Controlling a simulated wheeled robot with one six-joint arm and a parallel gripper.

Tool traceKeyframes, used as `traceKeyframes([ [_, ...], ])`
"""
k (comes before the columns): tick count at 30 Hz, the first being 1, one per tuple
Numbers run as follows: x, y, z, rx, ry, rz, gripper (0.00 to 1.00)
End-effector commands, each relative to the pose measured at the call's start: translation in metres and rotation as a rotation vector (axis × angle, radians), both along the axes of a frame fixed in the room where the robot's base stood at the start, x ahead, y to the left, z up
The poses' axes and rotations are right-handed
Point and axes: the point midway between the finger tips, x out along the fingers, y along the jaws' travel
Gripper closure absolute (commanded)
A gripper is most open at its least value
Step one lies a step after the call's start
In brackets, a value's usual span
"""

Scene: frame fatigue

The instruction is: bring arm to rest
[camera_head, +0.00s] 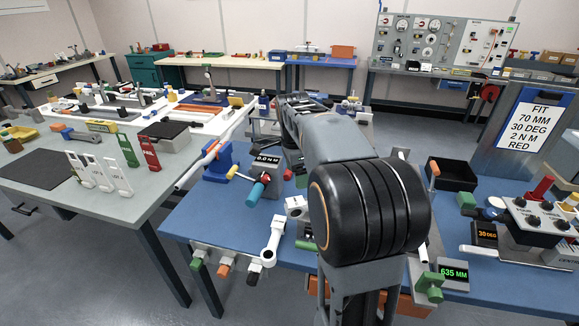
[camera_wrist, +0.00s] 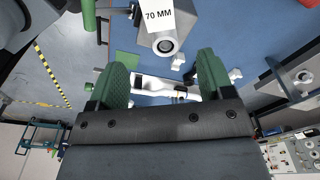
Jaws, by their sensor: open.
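My arm rises in front of the head camera and reaches forward over the blue workbench (camera_head: 225,228). It hides much of the bench's middle, and my gripper is hidden behind it in that view. In the wrist view my gripper (camera_wrist: 163,88) has its two green finger pads spread wide apart. A white fitting (camera_wrist: 152,85) shows in the gap between them, apart from both pads as far as I can tell. A grey block labelled 70 MM (camera_wrist: 166,24) stands beyond the fingertips.
A grey table (camera_head: 60,205) with red and white tags is at left. On the blue bench are a blue vise (camera_head: 217,160), a black tray (camera_head: 452,174) and a control box (camera_head: 545,215). A sign (camera_head: 537,120) reads FIT 70 MM 30 DEG 2 N M RED. Floor shows at lower left.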

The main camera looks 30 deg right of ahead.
Motion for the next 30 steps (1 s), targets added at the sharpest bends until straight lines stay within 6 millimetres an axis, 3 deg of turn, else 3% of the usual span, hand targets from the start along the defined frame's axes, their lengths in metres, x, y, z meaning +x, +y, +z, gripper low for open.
traceKeyframes([
  [9,0.0,0.0,0.0,0.0,0.002,0.036,0.26],
  [12,0.004,-0.001,-0.003,-0.005,-0.011,0.19,0.26],
  [16,-0.004,0.006,-0.029,0.005,0.002,0.53,0.26],
  [20,-0.031,0.037,-0.044,-0.014,-0.019,0.964,0.26],
  [24,-0.073,0.082,-0.056,-0.078,-0.059,1.429,0.26],
  [27,-0.101,0.108,-0.063,-0.127,-0.088,1.646,0.26],
  [30,-0.122,0.126,-0.067,-0.157,-0.113,1.742,0.26],
])
